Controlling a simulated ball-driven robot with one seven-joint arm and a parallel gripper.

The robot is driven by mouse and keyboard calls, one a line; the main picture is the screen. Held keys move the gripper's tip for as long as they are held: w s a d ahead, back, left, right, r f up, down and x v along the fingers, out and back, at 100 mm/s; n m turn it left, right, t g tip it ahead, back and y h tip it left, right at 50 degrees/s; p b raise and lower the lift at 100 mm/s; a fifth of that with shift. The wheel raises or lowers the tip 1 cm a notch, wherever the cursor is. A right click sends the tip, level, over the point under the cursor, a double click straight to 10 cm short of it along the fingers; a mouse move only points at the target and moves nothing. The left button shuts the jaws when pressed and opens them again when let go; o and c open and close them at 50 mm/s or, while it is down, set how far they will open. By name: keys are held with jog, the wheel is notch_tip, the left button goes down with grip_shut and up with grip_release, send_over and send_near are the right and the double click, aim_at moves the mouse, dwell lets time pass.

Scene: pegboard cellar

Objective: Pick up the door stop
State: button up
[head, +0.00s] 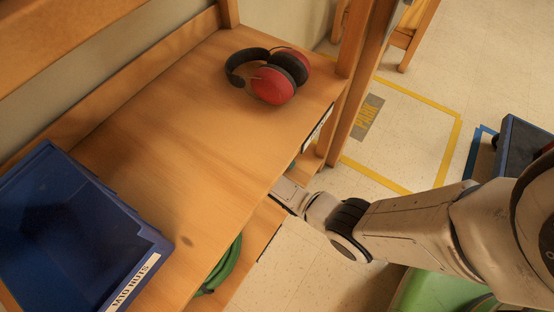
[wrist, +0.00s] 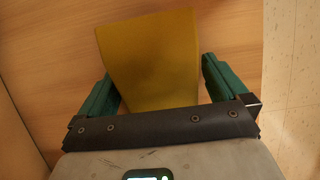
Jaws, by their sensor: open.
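The door stop (wrist: 150,58) is a mustard-yellow wedge lying on a wooden shelf board in the wrist view. My gripper (wrist: 158,78) has its two green fingers apart, one on each side of the door stop. The right finger is very near its right edge, and I cannot tell whether they touch. The left finger is close to the lower left edge. In the head view my arm reaches in under the upper shelf board, which hides the door stop and my fingers.
The upper shelf (head: 165,110) overhangs my wrist. It bears red ear defenders (head: 272,86) and a blue bin (head: 75,185). A green coil (head: 222,270) shows on a lower level. A shelf post (head: 352,95) stands beyond my wrist. Yellow tape (head: 448,140) marks open floor.

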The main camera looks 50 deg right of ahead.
jog(key=shift+f, duration=0.2)
dwell(0.4)
jog(key=shift+c, duration=0.4)
jog(key=c, duration=1.3)
